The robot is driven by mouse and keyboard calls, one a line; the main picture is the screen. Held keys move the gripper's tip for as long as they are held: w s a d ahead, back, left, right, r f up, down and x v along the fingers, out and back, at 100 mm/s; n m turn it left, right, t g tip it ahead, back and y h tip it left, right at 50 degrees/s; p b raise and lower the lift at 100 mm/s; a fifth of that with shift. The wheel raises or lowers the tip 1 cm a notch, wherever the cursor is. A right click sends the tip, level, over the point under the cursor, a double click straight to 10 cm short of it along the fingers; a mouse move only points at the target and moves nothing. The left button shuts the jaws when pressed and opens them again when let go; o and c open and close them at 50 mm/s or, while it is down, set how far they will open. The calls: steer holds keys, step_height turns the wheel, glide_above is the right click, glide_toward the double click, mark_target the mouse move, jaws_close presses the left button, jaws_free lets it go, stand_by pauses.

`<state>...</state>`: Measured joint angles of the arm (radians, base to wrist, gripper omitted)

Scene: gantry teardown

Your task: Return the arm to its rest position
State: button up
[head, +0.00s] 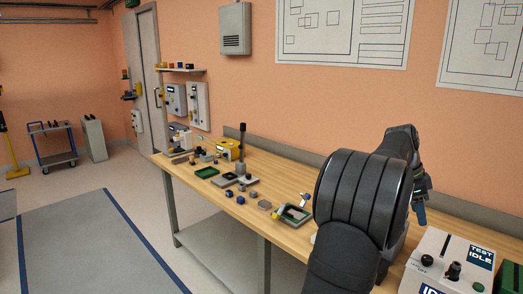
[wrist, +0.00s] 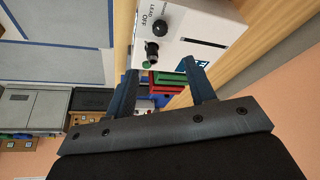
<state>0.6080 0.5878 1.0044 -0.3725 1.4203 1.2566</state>
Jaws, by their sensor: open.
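My arm is bent up over the right part of the wooden bench (head: 285,175), and its dark links hide part of the bench top. My gripper (head: 421,212) hangs at the right of the arm, above the bench and close to the white test box. In the wrist view my gripper (wrist: 161,66) shows two blue fingers spread apart with nothing held between them. Green and red pieces (wrist: 168,82) show in the gap, seemingly beyond the fingers.
The white test box (head: 450,262) with knobs stands at the bench's right end; it also shows in the wrist view (wrist: 200,22). A grey-framed tray (head: 295,213), a green tray (head: 207,172), a yellow box (head: 228,146) and small parts lie leftward. Open floor lies left.

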mark_target(428, 258)
steer(key=x, duration=1.6)
steer(key=n, duration=0.2)
steer(key=n+t, duration=0.1)
steer(key=n, duration=0.1)
steer(key=shift+s+t, duration=0.15)
steer(key=shift+t, duration=0.15)
steer(key=n+t, duration=0.2)
steer(key=n, duration=0.3)
steer(key=shift+s, duration=0.15)
steer(key=v, duration=0.7)
steer(key=shift+r+y, duration=0.3)
steer(key=shift+r, duration=0.15)
steer(key=o, duration=1.1)
steer(key=s+d+r+n+g, duration=0.1)
steer(key=s+d+r+n, duration=0.1)
steer(key=s+d+r, duration=0.5)
step_height(428, 258, down, 8)
steer(key=s+d, duration=0.1)
steer(key=d, duration=0.1)
steer(key=shift+s+d+n, duration=0.15)
steer(key=shift+s+n, duration=0.15)
steer(key=shift+s, duration=0.05)
